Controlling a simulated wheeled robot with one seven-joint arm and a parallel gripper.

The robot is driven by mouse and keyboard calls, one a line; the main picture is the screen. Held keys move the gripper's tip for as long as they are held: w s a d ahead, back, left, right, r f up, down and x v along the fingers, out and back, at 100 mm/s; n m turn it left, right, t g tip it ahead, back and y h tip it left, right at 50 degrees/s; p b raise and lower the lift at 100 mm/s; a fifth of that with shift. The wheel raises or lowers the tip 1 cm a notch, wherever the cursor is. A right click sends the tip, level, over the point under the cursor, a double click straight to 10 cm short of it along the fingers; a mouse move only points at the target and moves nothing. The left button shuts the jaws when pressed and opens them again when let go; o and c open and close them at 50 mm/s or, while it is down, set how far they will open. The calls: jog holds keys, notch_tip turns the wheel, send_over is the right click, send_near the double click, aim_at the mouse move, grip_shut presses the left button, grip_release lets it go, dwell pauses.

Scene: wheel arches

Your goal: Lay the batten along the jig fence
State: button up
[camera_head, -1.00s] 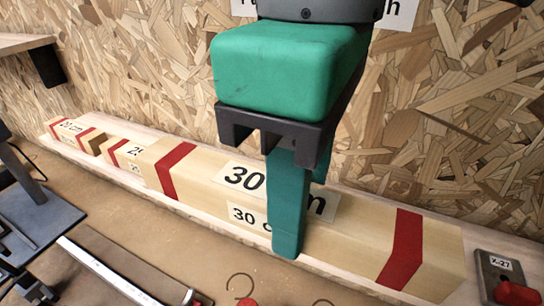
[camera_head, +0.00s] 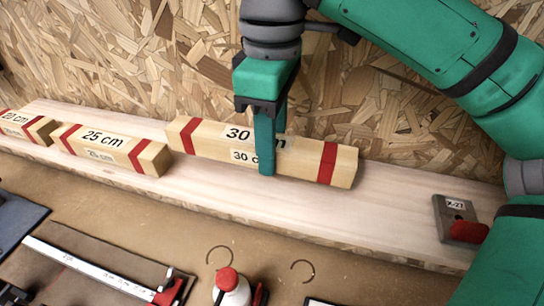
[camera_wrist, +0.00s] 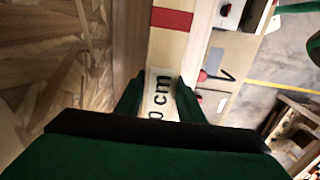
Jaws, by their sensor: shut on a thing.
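The batten, a pale square wooden bar marked 30 cm with a red band near each end (camera_head: 210,140), is above the plank shelf at its middle. My gripper (camera_head: 268,165) is shut across its middle, one green finger down the front face; the other finger is hidden behind it. The batten looks level and slightly raised. In the wrist view the batten (camera_wrist: 162,62) lies between both fingers, with part of its label and one red band showing. A white graduated strip with a red end (camera_head: 90,268) lies at lower left; I cannot tell whether it is the jig fence.
A 25 cm bar (camera_head: 112,150) and a 20 cm bar (camera_head: 25,127) lie on the shelf (camera_head: 300,210) to the left. A metal block tagged X-27 (camera_head: 458,218) sits at the shelf's right. A red-capped bottle (camera_head: 230,288) stands in front. The chipboard wall (camera_head: 120,50) is close behind.

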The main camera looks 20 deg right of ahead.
jog(key=shift+w+f, duration=0.15)
jog(key=shift+f, duration=1.5)
jog(key=shift+f, duration=0.15)
jog(key=o, duration=1.3)
